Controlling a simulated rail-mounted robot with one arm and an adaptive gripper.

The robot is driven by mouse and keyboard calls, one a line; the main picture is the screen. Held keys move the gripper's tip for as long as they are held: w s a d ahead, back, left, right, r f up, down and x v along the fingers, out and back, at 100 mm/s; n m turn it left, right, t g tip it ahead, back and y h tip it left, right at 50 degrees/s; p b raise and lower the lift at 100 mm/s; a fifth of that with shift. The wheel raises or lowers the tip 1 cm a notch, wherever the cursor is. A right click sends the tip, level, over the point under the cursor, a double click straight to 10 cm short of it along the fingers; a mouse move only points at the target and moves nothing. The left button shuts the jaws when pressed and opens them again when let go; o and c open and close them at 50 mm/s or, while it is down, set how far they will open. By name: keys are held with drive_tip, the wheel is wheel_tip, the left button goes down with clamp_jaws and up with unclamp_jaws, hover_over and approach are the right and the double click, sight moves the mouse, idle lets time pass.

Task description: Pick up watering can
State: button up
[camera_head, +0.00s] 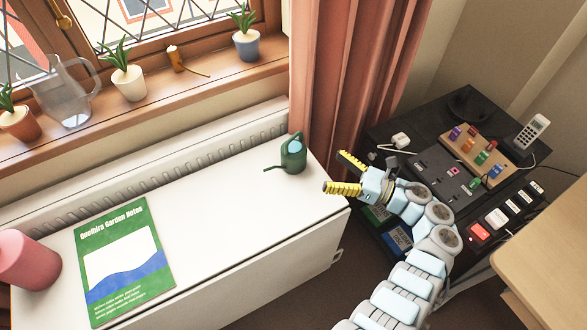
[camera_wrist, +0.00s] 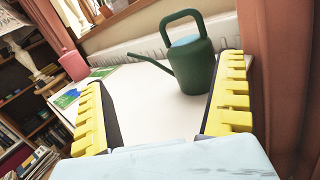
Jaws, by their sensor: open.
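A small green watering can (camera_head: 293,156) stands upright near the right end of the white top under the window, its spout pointing left. In the wrist view the watering can (camera_wrist: 189,68) lies ahead, between my finger lines, with its arched handle on top and spout to the left.
A green booklet (camera_head: 122,262) and a pink cylinder (camera_head: 27,260) lie left on the white top (camera_head: 225,225). Potted plants and a glass jug (camera_head: 66,92) line the sill. A curtain (camera_head: 350,70) hangs behind the can. A dark cabinet (camera_head: 440,170) with devices stands right.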

drive_tip(key=d+f+n+h+b, duration=0.1)
drive_tip(key=d+f+b, duration=0.15)
drive_tip(key=d, duration=0.25)
drive_tip(key=p, duration=0.3)
approach(293, 152)
drive_tip(key=w+a+f, duration=0.2)
drive_tip(key=w+a, duration=0.1)
drive_tip(key=shift+a+f, duration=0.1)
drive_tip(key=shift+a, duration=0.2)
drive_tip(key=shift+w+x, duration=0.1)
drive_tip(key=shift+x, duration=1.5)
drive_tip(key=shift+w+x, duration=0.15)
drive_tip(key=shift+x, duration=1.45)
drive_tip(key=shift+d, duration=0.1)
drive_tip(key=c, duration=1.2)
